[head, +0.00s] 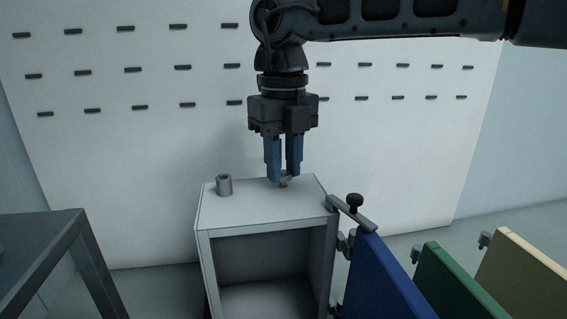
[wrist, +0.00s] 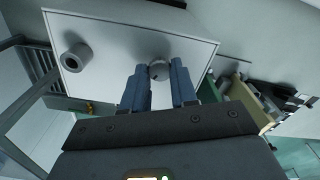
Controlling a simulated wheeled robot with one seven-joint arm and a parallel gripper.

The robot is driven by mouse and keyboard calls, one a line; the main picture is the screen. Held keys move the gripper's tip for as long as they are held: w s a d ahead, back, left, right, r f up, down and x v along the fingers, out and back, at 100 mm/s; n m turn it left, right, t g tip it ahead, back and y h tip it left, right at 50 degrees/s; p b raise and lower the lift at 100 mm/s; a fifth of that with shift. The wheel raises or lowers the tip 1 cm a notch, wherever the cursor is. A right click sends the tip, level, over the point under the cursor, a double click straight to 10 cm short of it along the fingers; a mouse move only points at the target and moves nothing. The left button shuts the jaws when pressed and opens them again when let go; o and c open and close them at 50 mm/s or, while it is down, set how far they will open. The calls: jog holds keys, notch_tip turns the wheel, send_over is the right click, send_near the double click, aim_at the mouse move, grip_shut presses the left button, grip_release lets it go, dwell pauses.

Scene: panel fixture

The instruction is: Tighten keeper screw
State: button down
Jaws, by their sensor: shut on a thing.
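The keeper screw (head: 284,180) is a small grey metal piece at the top of the white cabinet (head: 262,202). In the wrist view its round head (wrist: 160,70) sits between my fingertips. My gripper (head: 283,176) points straight down with blue fingers and is shut on the screw. The fingertips are just above the cabinet top. The screw's lower end is too small to tell how far it is seated. A grey hollow cylinder (head: 224,185) stands on the cabinet top to the left, and it also shows in the wrist view (wrist: 76,58).
A flat bar with a black knob (head: 354,203) lies at the cabinet's right top edge. Blue (head: 385,280), green (head: 455,285) and cream (head: 520,275) panels stand at right. A dark table (head: 45,250) is at left. A slotted white wall (head: 150,170) stands behind.

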aim_at(283, 173)
jog(key=m+b, duration=0.1)
jog(key=m, duration=0.5)
jog(key=m+b, duration=0.1)
jog(key=m, duration=0.5)
dwell(0.5)
jog(key=c, duration=0.9)
grip_release()
jog(key=shift+r+b, duration=0.3)
jog(key=shift+r, duration=3.6)
jog(key=shift+s, duration=0.1)
